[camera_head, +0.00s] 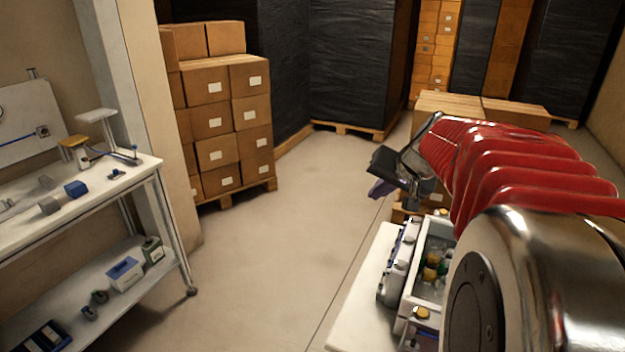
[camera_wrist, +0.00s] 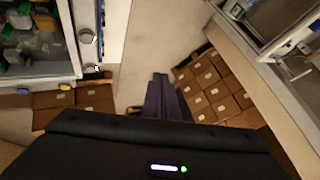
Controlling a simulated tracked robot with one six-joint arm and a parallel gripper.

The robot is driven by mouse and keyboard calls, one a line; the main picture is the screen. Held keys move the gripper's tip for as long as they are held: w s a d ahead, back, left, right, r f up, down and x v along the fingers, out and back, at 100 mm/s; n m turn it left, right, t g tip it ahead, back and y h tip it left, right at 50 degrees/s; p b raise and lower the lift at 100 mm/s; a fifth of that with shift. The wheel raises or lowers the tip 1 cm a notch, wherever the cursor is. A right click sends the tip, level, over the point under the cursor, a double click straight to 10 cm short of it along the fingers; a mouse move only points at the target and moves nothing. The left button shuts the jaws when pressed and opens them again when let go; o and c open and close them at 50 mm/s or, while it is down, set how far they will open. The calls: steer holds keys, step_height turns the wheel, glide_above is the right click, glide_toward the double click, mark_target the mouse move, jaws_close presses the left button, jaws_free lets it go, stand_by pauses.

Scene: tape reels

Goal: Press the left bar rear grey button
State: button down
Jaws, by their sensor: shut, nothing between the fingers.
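A white tray-like unit (camera_head: 437,228) stands on a pale bench at the lower right of the head view. A bar (camera_head: 392,274) with several small round grey buttons runs along its left side. The farthest grey button I can make out is near the bar's far end (camera_head: 409,237). In the wrist view, a round grey button (camera_wrist: 87,37) shows beside the tray (camera_wrist: 40,82). Which button is the rear one is unclear there. My gripper (camera_head: 378,188) is shut and empty, in the air beyond the unit's far end. Its dark purple fingers (camera_wrist: 161,98) show in the wrist view, apart from the buttons.
Green and yellow things (camera_head: 432,268) lie inside the tray. A white workbench (camera_head: 140,172) with tools stands at left. Stacked cartons (camera_head: 215,120) and black-wrapped pallets (camera_head: 350,60) stand behind. The floor between is clear. My red arm hides the unit's right side.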

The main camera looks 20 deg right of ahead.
steer(key=d+f+m+h, duration=0.1)
steer(key=d+m, duration=0.2)
steer(key=d, duration=1.2)
steer(key=shift+d+t+h, duration=0.25)
steer(key=shift+t+h, duration=0.05)
steer(key=shift+h, duration=0.1)
steer(key=shift+f, duration=0.15)
steer(key=shift+f, duration=4.25)
steer(key=shift+f, duration=0.75)
steer(key=shift+r, duration=0.85)
steer(key=shift+r, duration=0.1)
steer(key=shift+r, duration=2.4)
